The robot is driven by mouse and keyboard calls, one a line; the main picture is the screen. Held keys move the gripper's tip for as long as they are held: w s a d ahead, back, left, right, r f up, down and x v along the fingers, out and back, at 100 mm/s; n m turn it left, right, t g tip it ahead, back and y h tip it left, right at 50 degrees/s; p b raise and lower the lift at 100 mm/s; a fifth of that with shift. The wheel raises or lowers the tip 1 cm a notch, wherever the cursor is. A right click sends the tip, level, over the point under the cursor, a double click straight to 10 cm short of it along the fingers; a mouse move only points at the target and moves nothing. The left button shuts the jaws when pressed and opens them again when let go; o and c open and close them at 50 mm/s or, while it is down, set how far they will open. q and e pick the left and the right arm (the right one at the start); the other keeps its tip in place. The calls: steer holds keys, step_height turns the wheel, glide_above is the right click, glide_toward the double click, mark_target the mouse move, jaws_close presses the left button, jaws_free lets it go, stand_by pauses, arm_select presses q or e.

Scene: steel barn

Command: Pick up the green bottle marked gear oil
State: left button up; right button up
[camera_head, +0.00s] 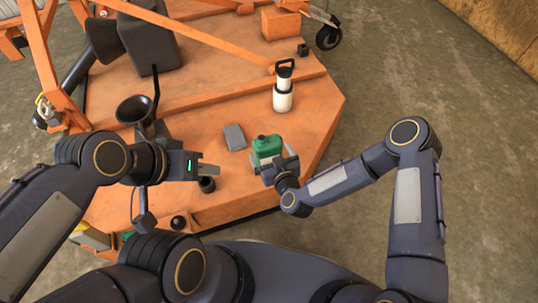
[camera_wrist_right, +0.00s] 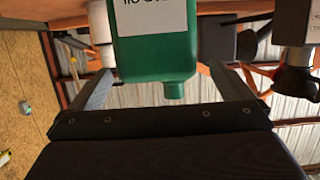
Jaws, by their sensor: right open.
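The green bottle (camera_head: 266,145) stands on the orange deck, near its right edge, in the head view. In the right wrist view the green bottle (camera_wrist_right: 155,60) appears upside down, its white label partly cut off by the frame's top. My right gripper (camera_head: 274,163) is open at the bottle's near side. In the wrist view its fingers (camera_wrist_right: 160,75) lie left and right of the bottle, with gaps visible on both sides. My left gripper (camera_head: 209,171) is over the deck to the left, away from the bottle; its finger gap is not clear.
A grey box (camera_head: 235,137) lies just left of the bottle. A white container with a black handle (camera_head: 283,98) stands behind it. Orange frame bars cross the back.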

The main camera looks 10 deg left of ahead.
mark_target(267, 144)
steer(key=b+x, duration=0.2)
steer(key=x, duration=0.2)
steer(key=shift+w+f, duration=0.15)
steer(key=shift+w, duration=0.3)
steer(key=shift+w+a, duration=0.2)
steer(key=shift+c, duration=0.3)
steer(key=c, duration=1.7)
steer(key=shift+c, duration=0.6)
steer(key=shift+r, duration=0.2)
